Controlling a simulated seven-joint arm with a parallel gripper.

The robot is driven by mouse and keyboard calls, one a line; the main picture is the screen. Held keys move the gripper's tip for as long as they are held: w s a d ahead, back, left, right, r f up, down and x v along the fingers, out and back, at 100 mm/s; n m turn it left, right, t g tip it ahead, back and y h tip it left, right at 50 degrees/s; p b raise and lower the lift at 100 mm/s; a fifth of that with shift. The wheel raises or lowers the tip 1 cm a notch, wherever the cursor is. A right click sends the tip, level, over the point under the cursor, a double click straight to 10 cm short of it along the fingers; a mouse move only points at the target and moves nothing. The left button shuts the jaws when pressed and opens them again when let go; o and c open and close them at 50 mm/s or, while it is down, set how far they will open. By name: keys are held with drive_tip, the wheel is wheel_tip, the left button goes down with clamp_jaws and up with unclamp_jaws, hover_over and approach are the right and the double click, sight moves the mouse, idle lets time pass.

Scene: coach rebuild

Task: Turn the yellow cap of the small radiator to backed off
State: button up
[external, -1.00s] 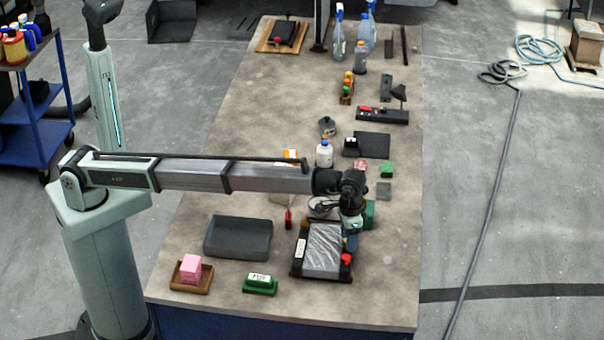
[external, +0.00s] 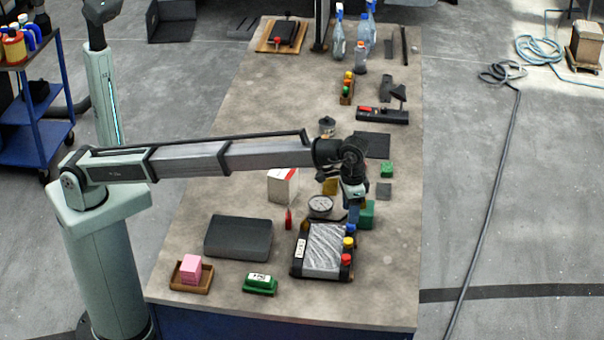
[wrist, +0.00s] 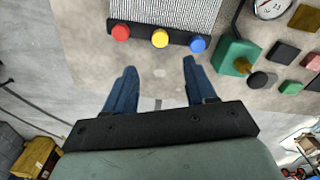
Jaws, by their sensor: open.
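The small radiator (external: 322,250) lies on the bench with a silvery finned face and a dark frame. Its right side carries the yellow cap (external: 348,242) between a red cap (external: 346,259) and a blue cap (external: 350,228). In the wrist view the yellow cap (wrist: 160,39) is at top centre, beyond the fingertips and roughly in line with the gap between them. My gripper (wrist: 159,66) is open and empty, with blue fingers apart. In the external view it hangs above the bench near the blue-cap end, clear of the yellow cap. The cap's turn mark cannot be read.
A green block (external: 367,215) stands close beside my gripper, and a round gauge (external: 320,205) lies behind the radiator. Bench right of the radiator is clear.

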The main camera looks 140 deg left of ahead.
drive_tip(key=shift+r, duration=1.35)
drive_tip(key=shift+d, duration=0.1)
